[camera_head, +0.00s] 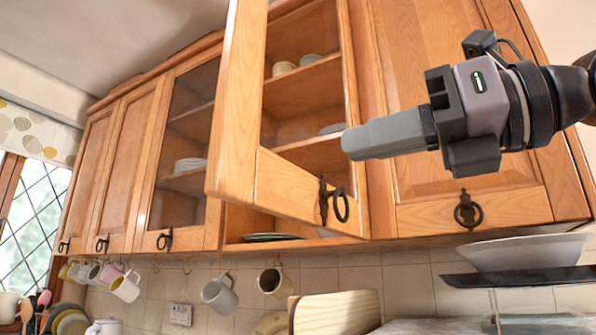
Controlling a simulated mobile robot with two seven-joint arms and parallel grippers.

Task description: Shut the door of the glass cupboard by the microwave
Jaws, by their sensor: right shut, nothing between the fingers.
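The wooden cupboard door with a glass pane (235,110) stands ajar, swung out from its cupboard. Its dark ring handle (333,203) is at the lower right of the door. Bowls and shelves show behind the pane, and the cupboard's bottom board (290,244) shows below the door. My right gripper (347,144) comes in from the right. It is shut and empty, its tip overlapping the door's right side in the picture, above the handle. I cannot tell whether it touches the door. My left gripper is not in view. I cannot make out a microwave.
A solid wooden door (455,120) is closed on the right, and another glass door (185,150) is closed on the left. Mugs (219,293) hang below the cupboards. A white bowl (525,252) stands at lower right, near a wooden board (337,313).

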